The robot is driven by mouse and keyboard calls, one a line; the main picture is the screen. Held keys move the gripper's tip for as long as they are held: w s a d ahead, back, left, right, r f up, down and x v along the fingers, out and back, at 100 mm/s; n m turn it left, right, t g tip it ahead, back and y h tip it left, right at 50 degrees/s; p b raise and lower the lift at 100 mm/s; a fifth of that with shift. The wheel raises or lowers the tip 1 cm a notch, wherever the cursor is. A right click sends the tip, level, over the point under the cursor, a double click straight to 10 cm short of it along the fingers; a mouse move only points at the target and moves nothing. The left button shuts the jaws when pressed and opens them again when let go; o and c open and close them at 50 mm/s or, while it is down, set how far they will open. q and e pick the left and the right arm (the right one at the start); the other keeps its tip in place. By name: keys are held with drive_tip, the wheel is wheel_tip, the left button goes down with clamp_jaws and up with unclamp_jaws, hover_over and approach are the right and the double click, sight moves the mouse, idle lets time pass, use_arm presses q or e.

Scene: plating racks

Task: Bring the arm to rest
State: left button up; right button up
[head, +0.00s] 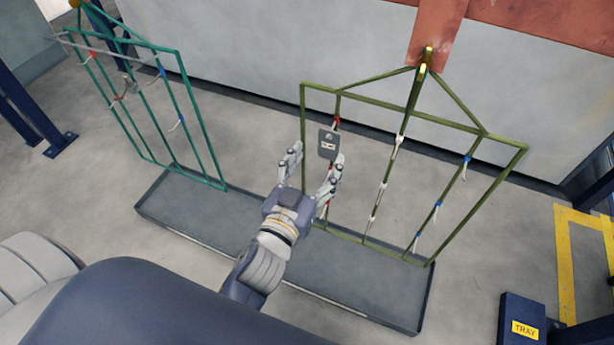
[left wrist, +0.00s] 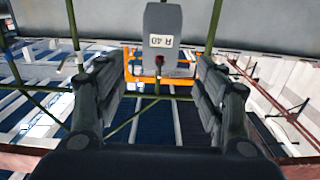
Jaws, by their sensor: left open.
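My left gripper (head: 311,172) is open, with its fingers pointing up in front of the left side of the olive-green rack (head: 303,120). A grey plate (head: 328,145) with a small label hangs on that rack, just beyond the fingertips. I see nothing held between the fingers. I do not see my right gripper in either view.
A teal rack (head: 190,100) hangs at the left. A long grey tray (head: 180,215) lies on the floor below both racks. A grey wall (head: 250,60) stands behind. A dark blue box labelled "TRAY" (head: 513,315) and yellow floor marks (head: 568,260) are at the right.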

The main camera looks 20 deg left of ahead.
use_arm(q)
drive_tip(key=shift+s+a, duration=0.1)
drive_tip(key=shift+s, duration=2.15)
drive_tip(key=s+a+f+g, duration=0.1)
drive_tip(key=s+f+g, duration=0.25)
drive_tip(key=f, duration=0.75)
drive_tip(key=s+a+f+m+g, duration=0.15)
drive_tip(key=f+g, duration=0.25)
drive_tip(key=f, duration=0.6)
drive_tip(key=s+a+f+n+g, duration=0.1)
drive_tip(key=s+f+g, duration=0.25)
drive_tip(key=f, duration=0.75)
drive_tip(key=s+a+f+m+g, duration=0.1)
drive_tip(key=s+a+f+g, duration=0.1)
drive_tip(key=s+f+g, duration=0.5)
drive_tip(key=s+a+f+p, duration=0.1)
drive_tip(key=s+p, duration=0.7)
drive_tip(key=s, duration=0.1)
drive_tip(key=s+a+f+t+p, duration=0.1)
drive_tip(key=s+f+p, duration=0.1)
drive_tip(key=s+p, duration=0.6)
drive_tip(key=shift+s+a+y+p, duration=0.3)
drive_tip(key=shift+s+a, duration=0.1)
drive_tip(key=shift+s, duration=0.65)
use_arm(e)
drive_tip(key=s+d+f+g, duration=0.1)
drive_tip(key=s+d+f, duration=0.1)
drive_tip(key=s, duration=1.6)
drive_tip(key=shift+d, duration=0.6)
